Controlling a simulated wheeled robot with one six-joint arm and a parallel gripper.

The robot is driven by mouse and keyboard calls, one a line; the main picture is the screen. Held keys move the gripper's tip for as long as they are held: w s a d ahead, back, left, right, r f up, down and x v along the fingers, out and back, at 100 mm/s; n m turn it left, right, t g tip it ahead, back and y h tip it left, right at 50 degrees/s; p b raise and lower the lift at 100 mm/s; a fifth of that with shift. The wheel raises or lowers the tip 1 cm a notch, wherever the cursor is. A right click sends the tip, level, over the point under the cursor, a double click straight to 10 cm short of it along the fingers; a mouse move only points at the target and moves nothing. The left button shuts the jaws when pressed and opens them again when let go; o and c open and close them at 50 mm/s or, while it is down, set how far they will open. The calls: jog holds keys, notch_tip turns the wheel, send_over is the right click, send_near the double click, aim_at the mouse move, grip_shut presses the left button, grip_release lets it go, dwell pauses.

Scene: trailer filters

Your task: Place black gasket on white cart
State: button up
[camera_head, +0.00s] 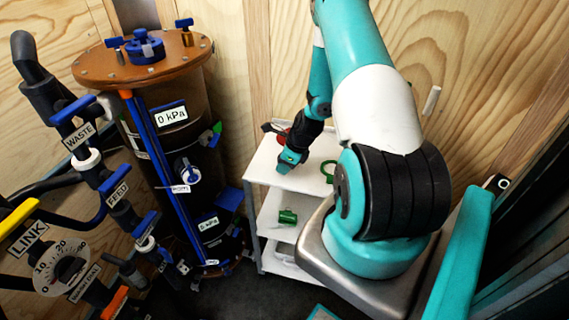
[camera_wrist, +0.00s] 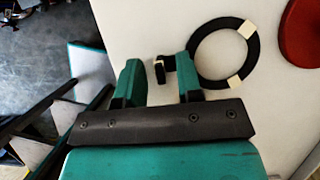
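The black gasket (camera_wrist: 195,62) is a flat ring with cream patches and a short tab, seen in the wrist view. It appears to lie on the white top of the white cart (camera_wrist: 140,22), which also shows in the head view (camera_head: 262,172). My gripper (camera_wrist: 158,75) has its fingers spread apart. The gasket's tab lies between the fingertips, close to the right finger; I cannot tell whether they touch. No grip on the gasket shows. In the head view my gripper (camera_head: 289,160) is low over the cart top and hides part of it.
A red disc (camera_wrist: 303,30) lies right of the gasket. A green ring (camera_head: 328,169) is on the cart top, and a green cylinder (camera_head: 288,216) is on a lower shelf. A tall filter tank (camera_head: 185,130) and piping (camera_head: 85,150) stand left. A wooden wall is behind.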

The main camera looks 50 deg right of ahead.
jog(key=shift+r, duration=0.1)
jog(key=b+v, duration=0.2)
jog(key=v, duration=1)
jog(key=w+a+r+n+y, duration=0.1)
jog(key=a+r+n, duration=0.4)
jog(key=a+n, duration=0.15)
jog(key=w+a+r+n+g, duration=0.1)
jog(key=w+a+r+n, duration=0.1)
jog(key=a+r+n, duration=0.45)
jog(key=w+a+r+n+y, duration=0.15)
jog(key=a+n, duration=0.25)
jog(key=a, duration=0.5)
jog(key=s+a+r+n+g, duration=0.1)
jog(key=s+a+r+n, duration=0.3)
jog(key=s+a+n, duration=0.4)
jog(key=s+a+r+n+g, duration=0.2)
jog(key=s+a+r+n, duration=0.3)
jog(key=s+a+n, duration=0.4)
jog(key=n, duration=0.4)
jog(key=shift+a+n, duration=0.2)
jog(key=shift+n, duration=0.1)
jog(key=shift+d+r, duration=0.1)
